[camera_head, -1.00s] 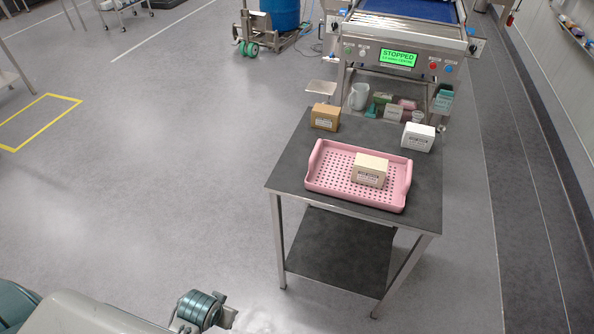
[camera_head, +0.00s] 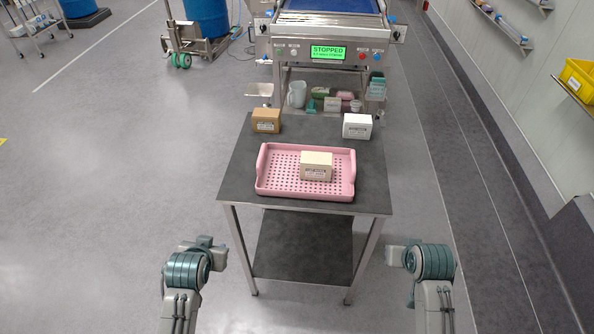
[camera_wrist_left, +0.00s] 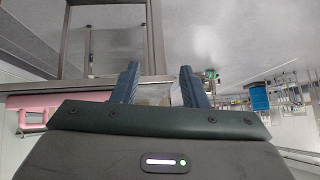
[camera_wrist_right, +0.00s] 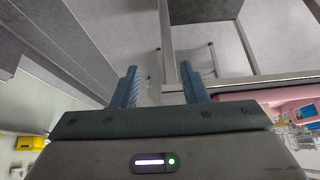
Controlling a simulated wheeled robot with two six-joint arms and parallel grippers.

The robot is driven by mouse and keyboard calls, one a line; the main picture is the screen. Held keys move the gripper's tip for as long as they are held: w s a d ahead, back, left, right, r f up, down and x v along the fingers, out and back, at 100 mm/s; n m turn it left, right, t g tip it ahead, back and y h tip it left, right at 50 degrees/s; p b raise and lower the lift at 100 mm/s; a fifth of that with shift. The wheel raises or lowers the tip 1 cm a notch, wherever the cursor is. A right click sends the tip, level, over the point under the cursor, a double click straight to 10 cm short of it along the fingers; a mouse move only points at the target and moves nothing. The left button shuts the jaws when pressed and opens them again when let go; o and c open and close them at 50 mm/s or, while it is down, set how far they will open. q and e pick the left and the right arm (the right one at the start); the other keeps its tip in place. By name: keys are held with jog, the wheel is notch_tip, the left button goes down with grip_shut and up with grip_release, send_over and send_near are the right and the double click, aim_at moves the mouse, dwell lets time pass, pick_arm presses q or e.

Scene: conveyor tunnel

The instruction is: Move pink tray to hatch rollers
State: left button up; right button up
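The pink tray (camera_head: 305,193) lies flat on a dark-topped metal table (camera_head: 375,185) in the head view. It has raised end handles and a perforated floor, with a cream box (camera_head: 316,166) in it. Behind the table stands the conveyor with rollers (camera_head: 330,20) and a green "STOPPED" screen (camera_head: 328,52). My left gripper (camera_wrist_left: 160,85) is open and empty. My right gripper (camera_wrist_right: 158,88) is also open and empty. In the head view both arms reach up in front of the table, one on each side, apart from the tray. Part of the tray shows in the left wrist view (camera_wrist_left: 32,118).
A brown box (camera_head: 266,121) and a white box (camera_head: 357,126) stand on the table behind the tray. Several small items sit on a shelf under the conveyor. A blue drum (camera_head: 207,18) stands at back left. A wall with shelves runs along the right.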

pick_arm(q)
jog(key=w+d+r+t, duration=0.1)
jog(key=w+d+t, duration=0.15)
jog(key=w, duration=0.45)
jog(key=w+d+r+t, duration=0.1)
jog(key=w+d+r, duration=0.15)
jog(key=w, duration=0.45)
pick_arm(e)
jog(key=w+a+r+t+y, duration=0.1)
jog(key=w+a+r, duration=0.15)
jog(key=w, duration=0.55)
jog(key=w+a+r+t, duration=0.1)
jog(key=w+a+r, duration=0.15)
jog(key=w, duration=0.45)
pick_arm(q)
jog(key=m+t, duration=0.1)
jog(key=t, duration=0.1)
send_near(261, 157)
jog(key=shift+w+a+f+h, duration=0.3)
jog(key=shift+w+a+f, duration=0.1)
jog(key=shift+w+f, duration=0.1)
pick_arm(e)
send_near(355, 162)
jog(key=f, duration=0.2)
pick_arm(q)
jog(key=shift+r, duration=0.15)
pick_arm(e)
jog(key=shift+w+r+m+t, duration=0.1)
jog(key=shift+w+m+t, duration=0.2)
jog(key=shift+w+t, duration=0.2)
